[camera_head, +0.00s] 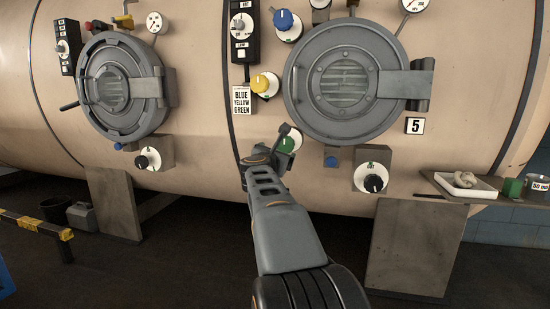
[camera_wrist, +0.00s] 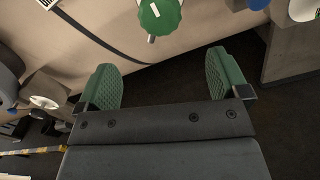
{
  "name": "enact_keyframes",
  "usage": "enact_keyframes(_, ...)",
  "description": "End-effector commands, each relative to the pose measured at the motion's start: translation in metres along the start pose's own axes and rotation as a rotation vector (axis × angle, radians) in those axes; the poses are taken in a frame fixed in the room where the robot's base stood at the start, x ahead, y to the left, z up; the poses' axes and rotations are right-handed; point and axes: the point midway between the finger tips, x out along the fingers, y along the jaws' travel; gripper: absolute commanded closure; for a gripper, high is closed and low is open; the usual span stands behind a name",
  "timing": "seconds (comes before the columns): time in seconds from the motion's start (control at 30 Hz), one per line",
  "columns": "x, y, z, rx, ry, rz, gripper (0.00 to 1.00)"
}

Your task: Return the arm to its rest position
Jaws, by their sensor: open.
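My arm (camera_head: 285,230) reaches up from the bottom middle of the head view toward the big beige dyeing machine (camera_head: 200,110). My gripper (camera_wrist: 165,82) shows in the wrist view with its two green pads wide apart and nothing between them. The green knob (camera_wrist: 160,15) is ahead of the pads, apart from them, at the top of the wrist view. In the head view the green knob (camera_head: 288,142) is partly covered by the end of my arm, and the gripper's fingers are hard to make out there.
Two round grey doors, left (camera_head: 125,88) and right (camera_head: 345,85), stick out from the machine. A blue knob (camera_head: 284,20) and yellow knob (camera_head: 262,84) sit above the green one. A shelf at right holds a white tray (camera_head: 450,187). A yellow-black rail (camera_head: 36,226) stands at left.

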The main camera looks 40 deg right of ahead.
Motion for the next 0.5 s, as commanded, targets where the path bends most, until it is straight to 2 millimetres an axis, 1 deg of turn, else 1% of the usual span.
enact_keyframes(0.1,-0.0081,-0.0002,0.0002,0.000,0.000,0.000,0.07)
enact_keyframes(0.2,-0.0111,-0.0002,0.0000,0.000,0.000,0.000,0.07)
enact_keyframes(0.5,-0.0115,-0.0003,-0.0003,0.000,0.000,0.000,0.07)
